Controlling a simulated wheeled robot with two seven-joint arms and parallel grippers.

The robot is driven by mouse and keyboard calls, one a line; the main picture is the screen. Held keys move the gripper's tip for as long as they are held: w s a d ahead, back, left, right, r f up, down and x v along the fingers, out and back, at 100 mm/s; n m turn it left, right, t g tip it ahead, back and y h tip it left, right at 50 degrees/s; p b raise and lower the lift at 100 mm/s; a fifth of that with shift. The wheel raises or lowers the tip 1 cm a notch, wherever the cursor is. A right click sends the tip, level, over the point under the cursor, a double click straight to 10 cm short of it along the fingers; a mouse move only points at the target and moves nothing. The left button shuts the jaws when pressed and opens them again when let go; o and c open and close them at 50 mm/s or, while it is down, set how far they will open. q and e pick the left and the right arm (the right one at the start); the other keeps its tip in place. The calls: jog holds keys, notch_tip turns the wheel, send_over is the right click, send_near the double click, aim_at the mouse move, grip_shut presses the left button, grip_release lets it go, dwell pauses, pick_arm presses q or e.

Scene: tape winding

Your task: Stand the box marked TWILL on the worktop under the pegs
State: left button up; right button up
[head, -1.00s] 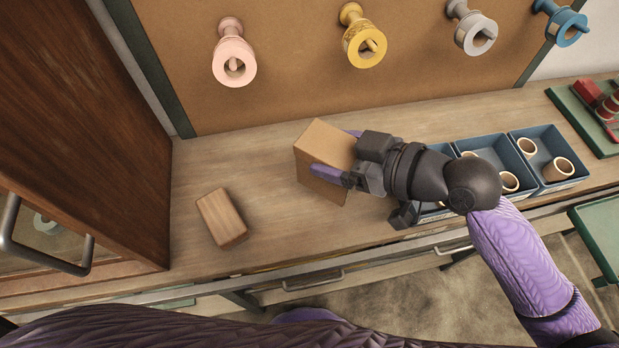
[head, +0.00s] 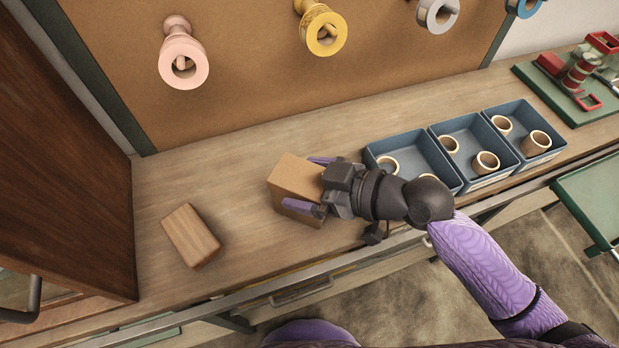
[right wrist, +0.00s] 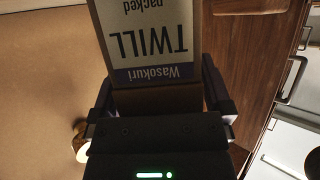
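The cardboard box marked TWILL (head: 293,176) is in my right gripper (head: 312,184), over the worktop (head: 245,165) below the peg board. The gripper's purple fingers lie along two opposite sides of the box. In the right wrist view the box (right wrist: 150,40) shows a label reading TWILL, upside down in that picture, between the fingers of the gripper (right wrist: 160,92). I cannot tell whether the box's underside touches the worktop. The pegs hold pink (head: 183,62), yellow (head: 326,33), grey (head: 437,14) and blue spools. My left gripper is not in view.
A wooden block (head: 190,236) lies left of the box. Blue trays (head: 470,150) with tape rings stand to the right, near the gripper. A green board with red parts (head: 575,85) is farther right. A dark wooden cabinet (head: 70,170) closes the left end.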

jog(key=shift+r, duration=0.25)
jog(key=v, duration=1.2)
jog(key=shift+s+f, duration=0.1)
jog(key=shift+f, duration=0.05)
